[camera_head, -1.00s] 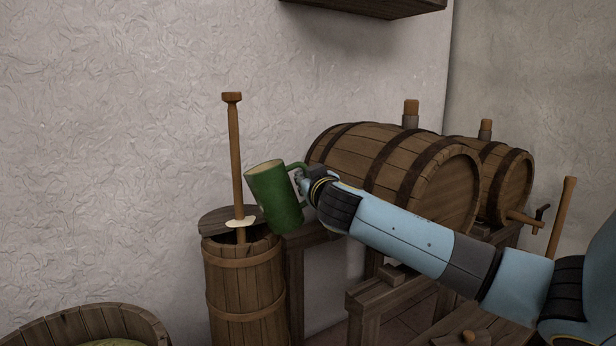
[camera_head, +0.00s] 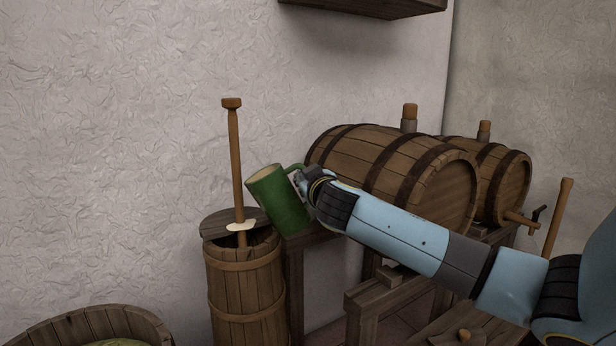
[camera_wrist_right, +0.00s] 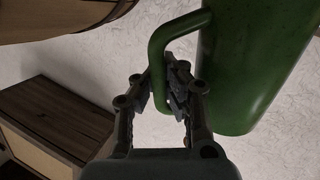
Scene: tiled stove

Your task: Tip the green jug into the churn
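The green jug (camera_head: 279,201) is held above and to the right of the churn (camera_head: 244,290), tilted to the left with its mouth up and toward the churn. No liquid is seen leaving it. My right gripper (camera_head: 309,187) is shut on the jug's handle. The right wrist view shows its fingers (camera_wrist_right: 166,88) on either side of the handle, beside the jug's green body (camera_wrist_right: 256,65). The churn stands upright with its lid (camera_head: 217,222) tipped aside and a wooden plunger (camera_head: 236,165) rising from it. The churn's inside is mostly hidden. My left gripper is not in view.
Wooden barrels (camera_head: 393,165) lie on a stand just behind and right of the jug. A wooden tub (camera_head: 90,326) is at the lower left. A shelf (camera_head: 365,8) hangs above on the pale wall.

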